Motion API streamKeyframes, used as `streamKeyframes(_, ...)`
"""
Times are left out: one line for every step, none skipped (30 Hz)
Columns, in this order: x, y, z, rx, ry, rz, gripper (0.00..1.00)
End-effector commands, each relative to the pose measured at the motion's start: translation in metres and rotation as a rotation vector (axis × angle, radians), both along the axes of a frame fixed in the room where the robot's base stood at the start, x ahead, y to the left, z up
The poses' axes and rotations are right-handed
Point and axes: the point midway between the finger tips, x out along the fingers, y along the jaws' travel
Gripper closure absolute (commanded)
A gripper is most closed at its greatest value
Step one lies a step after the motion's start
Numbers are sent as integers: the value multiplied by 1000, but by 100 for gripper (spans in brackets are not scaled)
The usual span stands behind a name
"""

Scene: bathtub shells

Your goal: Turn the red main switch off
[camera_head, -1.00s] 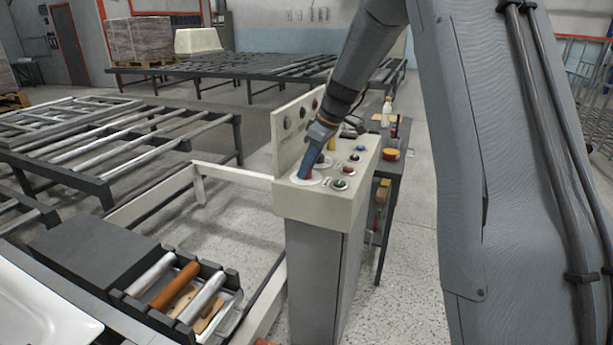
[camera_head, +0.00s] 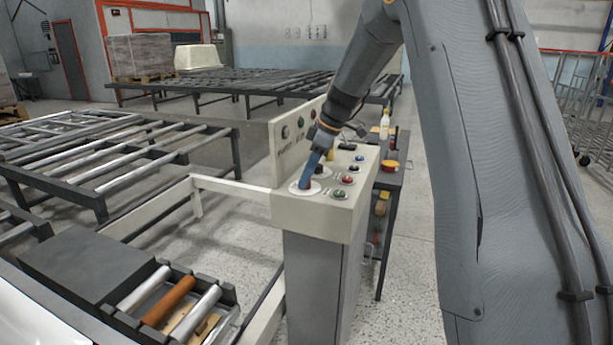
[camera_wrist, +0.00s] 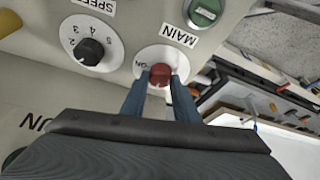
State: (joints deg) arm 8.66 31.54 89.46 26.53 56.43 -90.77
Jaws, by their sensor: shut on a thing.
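The red main switch (camera_wrist: 160,75) sits on a round white plate beside the label MAIN in the wrist view. My gripper (camera_wrist: 158,88) is shut on the red switch, with one blue finger on each side of it. In the head view my gripper (camera_head: 305,183) reaches down to the round plate at the left front of the cream control panel (camera_head: 318,213). The red switch shows only as a sliver there, mostly hidden by the fingers. Part of the plate's lettering is visible; the switch's exact angle is hard to tell.
A black speed dial (camera_wrist: 91,52) and a green button (camera_wrist: 205,12) are close to the main switch. More buttons, including a red one (camera_head: 348,180), lie to its right. A cart (camera_head: 392,180) with a bottle (camera_head: 384,126) stands behind the panel.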

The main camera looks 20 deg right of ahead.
Motion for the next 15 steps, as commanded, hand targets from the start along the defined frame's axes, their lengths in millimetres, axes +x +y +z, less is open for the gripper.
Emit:
streamKeyframes(0, 1, 0, 0, 1, 1, 95)
streamKeyframes(0, 1, 0, 0, 1, 0, 95)
streamKeyframes(0, 1, 0, 0, 1, 0, 68)
streamKeyframes(0, 1, 0, 0, 1, 0, 62)
streamKeyframes(0, 1, 0, 0, 1, 0, 57)
streamKeyframes(0, 0, 0, 0, 1, 0, 54)
streamKeyframes(0, 0, 0, 0, 1, 0, 54)
streamKeyframes(0, 0, 0, 0, 1, 0, 54)
streamKeyframes(0, 0, 0, 0, 0, 0, 54)
streamKeyframes(0, 0, 0, 0, 0, 0, 54)
streamKeyframes(0, 0, 0, 0, 0, 0, 54)
streamKeyframes(0, 0, 0, 0, 0, 0, 54)
streamKeyframes(0, 0, 0, 0, 0, 0, 54)
streamKeyframes(0, 0, 0, 0, 0, 0, 54)
streamKeyframes(0, 0, 1, 0, -1, 0, 54)
